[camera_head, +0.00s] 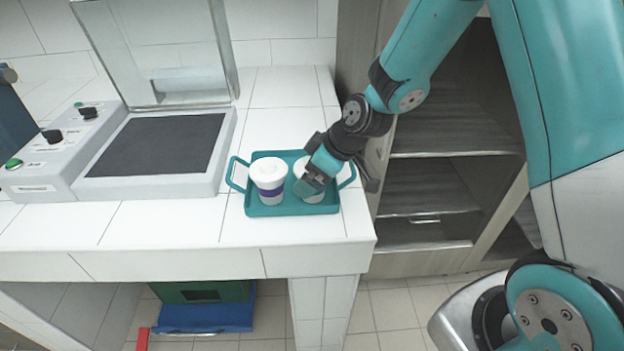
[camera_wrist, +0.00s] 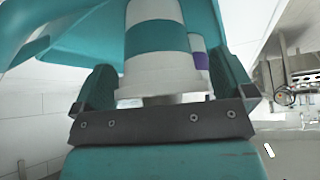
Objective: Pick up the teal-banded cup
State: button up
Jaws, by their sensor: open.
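The teal-banded cup (camera_head: 301,164) is white and stands on the right side of the teal tray (camera_head: 268,211). In the head view my gripper (camera_head: 307,186) covers much of it, and its band cannot be made out there. In the wrist view the cup (camera_wrist: 157,38) shows its teal band and white lid between my two fingers. My gripper (camera_wrist: 160,88) is open, with a finger on each side of the cup. I cannot tell whether either finger touches it.
A white cup with a purple band (camera_head: 269,182) stands close on the left of the tray; it also shows in the wrist view (camera_wrist: 200,60). A machine with a dark pad (camera_head: 157,145) and raised clear lid is farther left. The counter ends just right of the tray, beside open shelves (camera_head: 440,185).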

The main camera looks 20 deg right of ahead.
jog(key=c, duration=0.9)
jog(key=shift+r, duration=0.2)
